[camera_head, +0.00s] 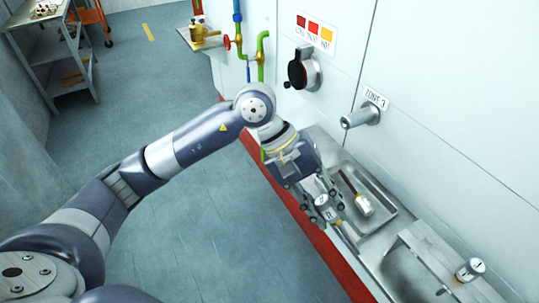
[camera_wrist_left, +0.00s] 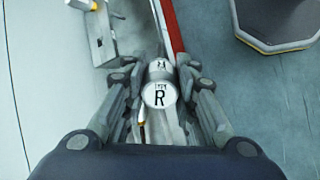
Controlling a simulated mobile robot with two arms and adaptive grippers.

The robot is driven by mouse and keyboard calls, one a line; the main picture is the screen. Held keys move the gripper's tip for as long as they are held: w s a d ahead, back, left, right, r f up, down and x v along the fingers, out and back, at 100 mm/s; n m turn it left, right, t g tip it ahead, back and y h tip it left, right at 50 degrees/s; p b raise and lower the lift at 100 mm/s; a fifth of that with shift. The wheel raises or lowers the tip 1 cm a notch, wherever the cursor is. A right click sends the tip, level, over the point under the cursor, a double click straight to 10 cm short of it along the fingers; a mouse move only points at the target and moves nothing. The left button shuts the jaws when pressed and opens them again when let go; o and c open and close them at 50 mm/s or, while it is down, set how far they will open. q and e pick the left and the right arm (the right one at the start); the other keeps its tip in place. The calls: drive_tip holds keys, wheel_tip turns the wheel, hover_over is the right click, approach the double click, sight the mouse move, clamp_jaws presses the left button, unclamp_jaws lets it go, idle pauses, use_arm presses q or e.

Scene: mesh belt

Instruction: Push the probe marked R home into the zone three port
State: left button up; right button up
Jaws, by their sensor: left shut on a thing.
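My left gripper (camera_head: 322,196) is shut on a short pale cylindrical probe (camera_head: 327,213) above the near edge of the steel tray. In the left wrist view the probe's round end face reads R (camera_wrist_left: 160,94), and it sits between the two fingers (camera_wrist_left: 158,78). The zone three port (camera_head: 361,116) is a metal tube sticking out of the wall under a label reading ZONE 3, up and to the right of the gripper. The probe is apart from it. The probe's far end is hidden. My right gripper is not in view.
Another probe (camera_head: 363,204) lies in the steel tray (camera_head: 389,212). A further one (camera_head: 470,269) is at a bracket at the lower right. A black-capped port (camera_head: 302,70) is on the wall left of zone three. Green pipes (camera_head: 261,55) run at the wall.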

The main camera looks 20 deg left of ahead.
use_arm(q)
drive_tip(key=w+a+n+t+h+b, duration=0.1)
drive_tip(key=w+a+n+t+b, duration=0.1)
drive_tip(key=w+a+n+t, duration=0.3)
drive_tip(key=w+a+f+n+t+h+b, duration=0.1)
drive_tip(key=w+a+n+t+h+b, duration=0.1)
drive_tip(key=w+a+n+t, duration=0.4)
drive_tip(key=a+t+b, duration=0.1)
drive_tip(key=a+t, duration=0.3)
drive_tip(key=a, duration=0.1)
drive_tip(key=shift+w+f, duration=0.15)
drive_tip(key=shift+w, duration=0.15)
drive_tip(key=p+x, duration=0.1)
drive_tip(key=x, duration=0.4)
drive_tip(key=shift+w+d, duration=0.2)
drive_tip(key=shift+b, duration=0.45)
idle(1.1)
